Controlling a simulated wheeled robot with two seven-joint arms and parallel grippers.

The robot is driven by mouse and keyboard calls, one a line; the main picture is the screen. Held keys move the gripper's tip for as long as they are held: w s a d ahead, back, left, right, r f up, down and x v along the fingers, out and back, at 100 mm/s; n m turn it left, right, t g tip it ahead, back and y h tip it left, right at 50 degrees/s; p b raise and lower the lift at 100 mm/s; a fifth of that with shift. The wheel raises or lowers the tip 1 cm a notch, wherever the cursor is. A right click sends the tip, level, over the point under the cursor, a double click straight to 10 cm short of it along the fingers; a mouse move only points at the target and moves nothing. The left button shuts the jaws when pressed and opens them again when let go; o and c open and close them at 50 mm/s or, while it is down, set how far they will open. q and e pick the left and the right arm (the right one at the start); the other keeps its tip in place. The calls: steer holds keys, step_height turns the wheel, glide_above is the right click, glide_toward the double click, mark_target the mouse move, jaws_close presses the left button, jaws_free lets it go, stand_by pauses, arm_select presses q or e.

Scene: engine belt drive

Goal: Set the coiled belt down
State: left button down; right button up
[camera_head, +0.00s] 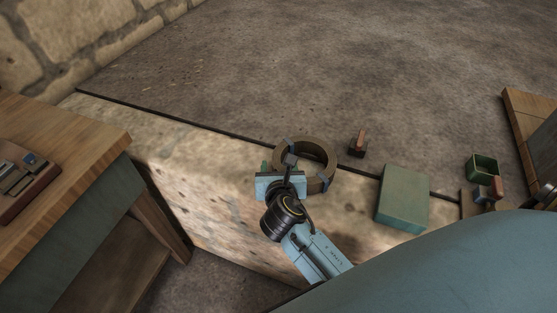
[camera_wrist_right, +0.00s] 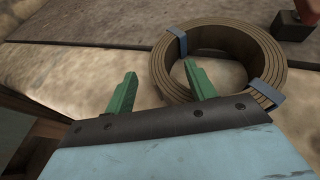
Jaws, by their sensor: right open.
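The coiled belt (camera_head: 320,150) is a brown ring with blue-grey ties. It lies flat on the pale stone ledge in the head view. In the right wrist view, the coiled belt (camera_wrist_right: 240,35) shows its stacked layers and two ties. My right gripper (camera_head: 276,166) is at the near left side of the coil. In the right wrist view, my right gripper's green fingers (camera_wrist_right: 163,82) are spread apart. One fingertip is in front of the coil's left part and the other is to the left of it. I cannot tell whether a finger touches the belt. My left gripper is not in view.
A green box (camera_head: 402,198) stands on the ledge to the right. A small dark block with an orange-brown handle (camera_head: 359,143) is right of the coil. A green open bin (camera_head: 483,167) lies farther right. A wooden bench (camera_head: 75,150) with a tool tray (camera_head: 22,190) is left.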

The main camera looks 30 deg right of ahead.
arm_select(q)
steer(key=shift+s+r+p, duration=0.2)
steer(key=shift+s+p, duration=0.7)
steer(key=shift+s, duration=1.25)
arm_select(e)
steer(key=v, duration=0.9)
steer(key=shift+r, duration=0.1)
